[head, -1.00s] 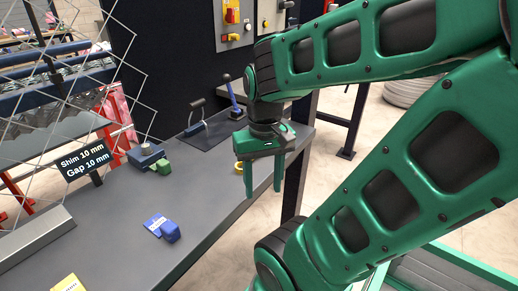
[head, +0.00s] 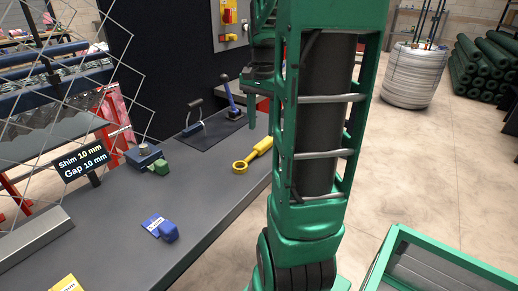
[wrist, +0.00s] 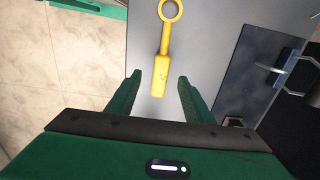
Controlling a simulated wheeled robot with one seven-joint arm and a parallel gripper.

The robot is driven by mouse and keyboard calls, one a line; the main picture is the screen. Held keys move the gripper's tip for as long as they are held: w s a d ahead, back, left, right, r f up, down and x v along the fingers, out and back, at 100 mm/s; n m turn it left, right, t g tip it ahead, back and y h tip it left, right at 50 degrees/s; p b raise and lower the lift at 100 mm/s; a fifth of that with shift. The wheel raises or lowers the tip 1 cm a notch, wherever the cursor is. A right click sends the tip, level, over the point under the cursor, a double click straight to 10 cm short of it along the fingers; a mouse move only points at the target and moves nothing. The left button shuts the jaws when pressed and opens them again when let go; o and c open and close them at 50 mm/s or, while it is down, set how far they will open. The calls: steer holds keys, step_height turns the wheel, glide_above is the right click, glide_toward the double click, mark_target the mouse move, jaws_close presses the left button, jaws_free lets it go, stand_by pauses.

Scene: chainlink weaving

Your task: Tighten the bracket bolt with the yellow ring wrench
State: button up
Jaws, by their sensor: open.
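The yellow ring wrench (head: 241,167) lies on the grey bench near its right edge, ring toward the left and handle toward my arm. In the wrist view the wrench (wrist: 162,62) points up and away, its handle end between and beyond my fingertips. My gripper (wrist: 159,80) is open and empty, with no visible contact with the handle. In the head view my arm hides most of the gripper. A blue block with a grey round top (head: 144,150) and a green piece stands at the bench's back left; I cannot tell if it is the bolt's bracket.
A dark plate (head: 213,131) with two upright handles lies behind the wrench. A small blue item (head: 161,228) and a yellow one (head: 68,284) lie at the front of the bench (head: 115,220). A sign (head: 82,160) and wire mesh stand at left. The bench middle is clear.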

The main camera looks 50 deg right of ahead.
mark_target(261, 144)
steer(key=shift+w+d+f, duration=0.1)
steer(key=shift+f, duration=1.75)
steer(key=shift+w+d+f, duration=0.1)
steer(key=shift+f, duration=1.7)
jaws_close()
